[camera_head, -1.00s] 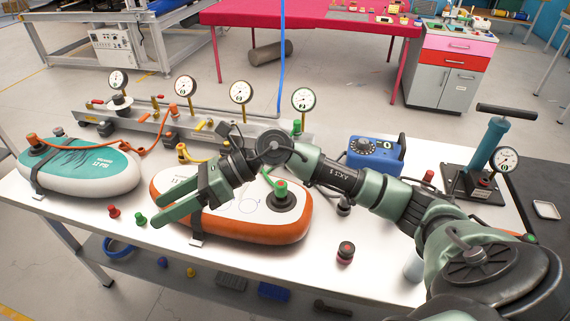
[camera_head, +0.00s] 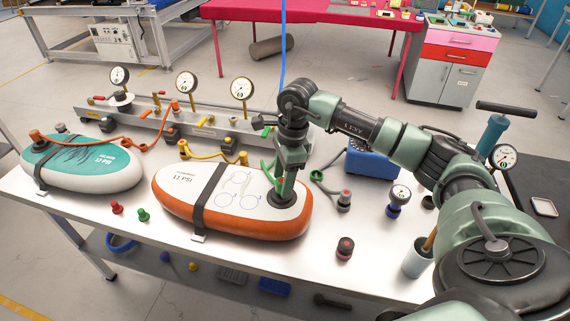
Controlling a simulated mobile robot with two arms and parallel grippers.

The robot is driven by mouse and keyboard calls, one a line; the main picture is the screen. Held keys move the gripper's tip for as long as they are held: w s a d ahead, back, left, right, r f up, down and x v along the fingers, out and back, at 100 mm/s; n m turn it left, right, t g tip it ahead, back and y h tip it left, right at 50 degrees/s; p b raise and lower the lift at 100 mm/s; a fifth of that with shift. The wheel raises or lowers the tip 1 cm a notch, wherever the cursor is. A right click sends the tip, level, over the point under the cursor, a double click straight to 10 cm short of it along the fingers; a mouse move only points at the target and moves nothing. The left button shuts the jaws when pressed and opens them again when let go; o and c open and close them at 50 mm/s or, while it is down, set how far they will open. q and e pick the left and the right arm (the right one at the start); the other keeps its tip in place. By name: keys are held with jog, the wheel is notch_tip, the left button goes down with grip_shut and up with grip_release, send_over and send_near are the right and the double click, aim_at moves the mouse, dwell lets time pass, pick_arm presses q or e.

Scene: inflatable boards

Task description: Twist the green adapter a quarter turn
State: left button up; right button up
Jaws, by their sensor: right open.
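The orange-and-white inflatable board (camera_head: 190,205) lies strapped on the metal table, with a black valve at its right end (camera_head: 290,202). The green adapter at the hose end is mostly hidden by my right gripper (camera_head: 284,190). That gripper points straight down over the valve, its fingers around or right beside the adapter; I cannot tell if they touch it. It is open. My left gripper is not in view.
A teal-and-white board (camera_head: 85,165) lies on the left. Loose red (camera_head: 117,208) and green (camera_head: 143,214) fittings lie in front. A gauge rail (camera_head: 160,125) runs behind.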

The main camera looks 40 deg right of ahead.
jog(key=shift+a+f, duration=0.2)
jog(key=shift+f, duration=0.9)
jog(key=shift+w, duration=0.1)
grip_shut()
jog(key=c, duration=1)
grip_release()
grip_shut()
jog(key=m, duration=0.4)
jog(key=shift+t, duration=0.3)
jog(key=shift+m+h, duration=0.3)
jog(key=shift+m, duration=0.2)
